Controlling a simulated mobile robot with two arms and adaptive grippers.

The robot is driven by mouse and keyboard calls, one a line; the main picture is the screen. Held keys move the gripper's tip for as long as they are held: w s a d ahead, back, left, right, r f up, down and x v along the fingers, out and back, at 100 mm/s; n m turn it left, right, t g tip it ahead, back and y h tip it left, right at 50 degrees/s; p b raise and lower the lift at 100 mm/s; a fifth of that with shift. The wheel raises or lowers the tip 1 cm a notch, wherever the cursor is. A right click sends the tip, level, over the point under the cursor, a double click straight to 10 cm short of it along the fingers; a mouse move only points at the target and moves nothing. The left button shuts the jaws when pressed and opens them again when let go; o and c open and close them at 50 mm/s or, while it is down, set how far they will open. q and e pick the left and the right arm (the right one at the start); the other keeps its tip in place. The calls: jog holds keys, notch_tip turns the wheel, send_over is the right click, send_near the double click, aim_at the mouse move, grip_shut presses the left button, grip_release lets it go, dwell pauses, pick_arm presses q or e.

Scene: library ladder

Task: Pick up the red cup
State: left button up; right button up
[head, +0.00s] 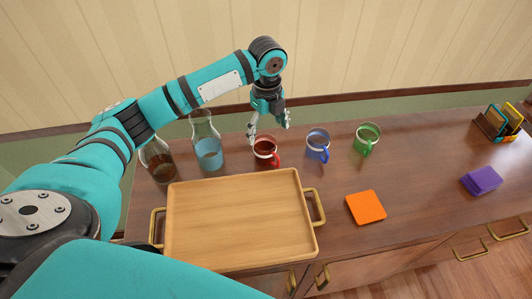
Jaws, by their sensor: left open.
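The red cup (265,152) stands upright on the wooden sideboard, just behind the tray, with its handle toward the lower right. It has a pale band near its rim. My left gripper (268,127) points down just above and behind the red cup, its fingers spread. It is open and holds nothing. Whether a finger touches the cup's rim I cannot tell. My right gripper is not in view.
A wooden tray (240,222) with brass handles lies in front. Two glass carafes (208,150) stand left of the cup. A blue cup (317,147) and a green cup (367,139) stand to the right. Orange coasters (365,207), purple napkins (482,181) and a rack (497,122) lie farther right.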

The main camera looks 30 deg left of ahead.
aim_at(266, 153)
pick_arm(q)
notch_tip(266, 153, down, 5)
jog(key=shift+f, duration=0.1)
jog(key=shift+s+f+p, duration=0.1)
jog(key=shift+f+p, duration=0.65)
jog(key=shift+f, duration=1.9)
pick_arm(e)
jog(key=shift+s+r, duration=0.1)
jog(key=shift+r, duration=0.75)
pick_arm(q)
jog(key=shift+c, duration=0.4)
jog(key=shift+a, duration=0.1)
jog(key=c, duration=1.3)
jog(key=shift+o, duration=0.2)
jog(key=shift+r, duration=0.1)
